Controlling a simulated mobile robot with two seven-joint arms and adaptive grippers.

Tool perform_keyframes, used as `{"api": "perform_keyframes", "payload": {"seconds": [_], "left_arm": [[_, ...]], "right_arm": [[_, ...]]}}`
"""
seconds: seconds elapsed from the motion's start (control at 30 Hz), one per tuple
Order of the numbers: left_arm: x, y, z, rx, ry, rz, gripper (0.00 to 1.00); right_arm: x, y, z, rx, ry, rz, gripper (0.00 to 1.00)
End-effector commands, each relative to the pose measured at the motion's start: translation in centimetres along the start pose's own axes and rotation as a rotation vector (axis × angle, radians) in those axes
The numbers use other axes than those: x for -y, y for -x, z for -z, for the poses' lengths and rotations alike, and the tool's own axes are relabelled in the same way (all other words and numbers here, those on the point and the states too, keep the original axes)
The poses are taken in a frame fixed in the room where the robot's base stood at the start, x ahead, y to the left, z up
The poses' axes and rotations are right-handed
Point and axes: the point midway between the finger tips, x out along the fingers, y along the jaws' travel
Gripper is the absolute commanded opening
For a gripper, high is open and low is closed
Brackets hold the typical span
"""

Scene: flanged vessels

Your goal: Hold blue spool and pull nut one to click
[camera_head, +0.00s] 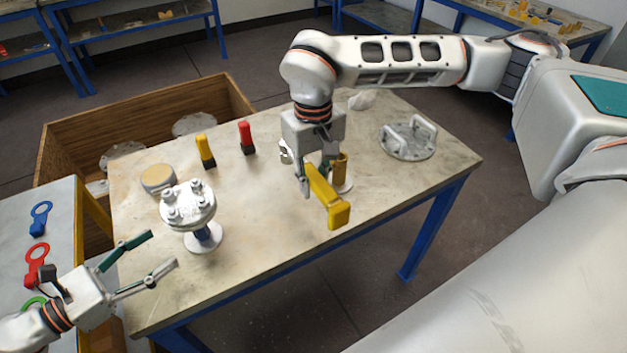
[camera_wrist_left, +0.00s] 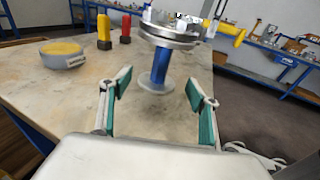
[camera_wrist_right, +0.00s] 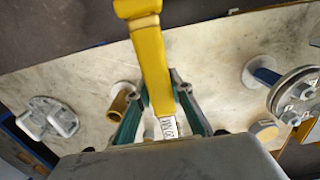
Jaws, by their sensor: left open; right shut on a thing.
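The blue spool (camera_head: 205,238) stands upright on the table on a pale round base. A grey flange (camera_head: 190,216) with several bolts and nuts (camera_head: 171,196) sits on top; I cannot tell which is nut one. My left gripper (camera_head: 163,249) is open and empty, in front of the spool. In the left wrist view, the blue spool (camera_wrist_left: 161,70) shows beyond and between the open fingers (camera_wrist_left: 158,84), apart from them. My right gripper (camera_wrist_right: 162,92) is shut on a yellow tool (camera_wrist_right: 151,58) with a label, held above the table; it also shows in the head view (camera_head: 325,199).
A brownish-yellow spool (camera_head: 341,168) stands behind the yellow tool. A grey flange with handles (camera_head: 408,142) lies at the right. Yellow (camera_head: 205,151) and red (camera_head: 246,138) upright objects and a round yellow-topped container (camera_head: 157,179) stand farther back. Coloured ring wrenches (camera_head: 40,218) lie left.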

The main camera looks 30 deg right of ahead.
Motion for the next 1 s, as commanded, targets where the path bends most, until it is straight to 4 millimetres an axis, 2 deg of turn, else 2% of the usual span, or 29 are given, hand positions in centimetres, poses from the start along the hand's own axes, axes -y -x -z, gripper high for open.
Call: {"api": "perform_keyframes", "payload": {"seconds": [0.5, 0.73, 1.0], "left_arm": [[0.1, -6.0, -0.2, 0.003, 0.002, 0.001, 0.61], [0.0, -8.4, 0.0, 0.002, 0.0, 0.001, 0.61], [0.0, -9.6, -0.1, 0.001, 0.0, -0.001, 0.61]], "right_arm": [[0.0, 1.6, 0.1, -0.009, 0.0, 0.001, 0.0], [0.0, 0.3, 0.1, -0.003, 0.0, 0.001, 0.0], [0.0, 0.1, 0.1, -0.002, 0.0, 0.001, 0.0]]}}
